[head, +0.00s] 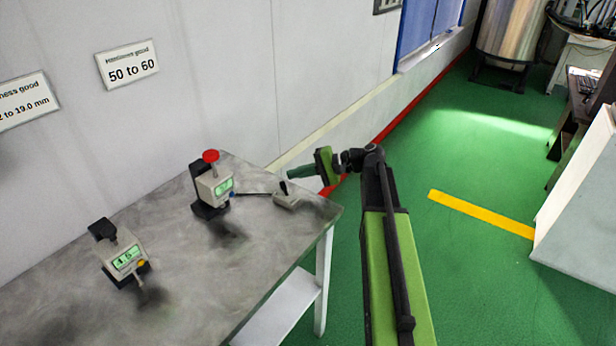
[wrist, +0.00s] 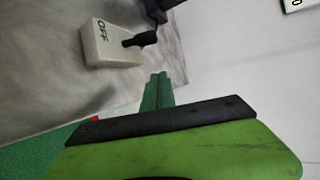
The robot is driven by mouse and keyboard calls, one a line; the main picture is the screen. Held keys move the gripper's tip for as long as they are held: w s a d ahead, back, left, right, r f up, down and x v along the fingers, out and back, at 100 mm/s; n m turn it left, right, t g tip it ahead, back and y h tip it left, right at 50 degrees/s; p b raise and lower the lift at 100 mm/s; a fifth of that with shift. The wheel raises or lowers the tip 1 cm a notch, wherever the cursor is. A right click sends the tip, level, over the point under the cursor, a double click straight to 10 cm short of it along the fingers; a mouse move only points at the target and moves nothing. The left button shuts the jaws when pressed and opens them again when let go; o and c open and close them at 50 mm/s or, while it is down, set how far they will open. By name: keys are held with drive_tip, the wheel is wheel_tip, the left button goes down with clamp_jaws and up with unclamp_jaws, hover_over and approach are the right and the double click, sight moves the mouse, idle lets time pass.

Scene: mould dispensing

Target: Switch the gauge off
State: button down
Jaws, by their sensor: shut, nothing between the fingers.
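The switch box (head: 285,200) is small and pale, near the right end of the grey table, with a black lever on top. In the wrist view the box (wrist: 112,52) shows the word OFF, and its black lever (wrist: 140,39) sticks out to the right, away from that word. A dark cable joins the box to the red-topped gauge (head: 222,188), whose green display is lit. My gripper (head: 297,173) is shut and empty, just beyond the box and apart from it. Its green fingertips (wrist: 158,84) show below the box in the wrist view.
A second gauge (head: 126,258) with a lit green display stands at the table's left. The table (head: 190,290) is against a white wall bearing signs, including one reading 50 to 60 (head: 128,65). Green floor (head: 470,260) lies open to the right, with a yellow stripe.

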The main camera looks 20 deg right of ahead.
sight(284, 189)
drive_tip(key=shift+x, duration=1.2)
drive_tip(key=shift+s+a+r+p, duration=0.1)
drive_tip(key=shift+s+r+p, duration=0.1)
drive_tip(key=shift+s, duration=0.45)
drive_tip(key=shift+s+a+r+p, duration=0.15)
drive_tip(key=shift+s+r, duration=0.05)
drive_tip(key=shift+s, duration=0.45)
drive_tip(key=shift+s+a+r+p, duration=0.1)
drive_tip(key=shift+s+r+p, duration=0.1)
drive_tip(key=shift+s, duration=0.45)
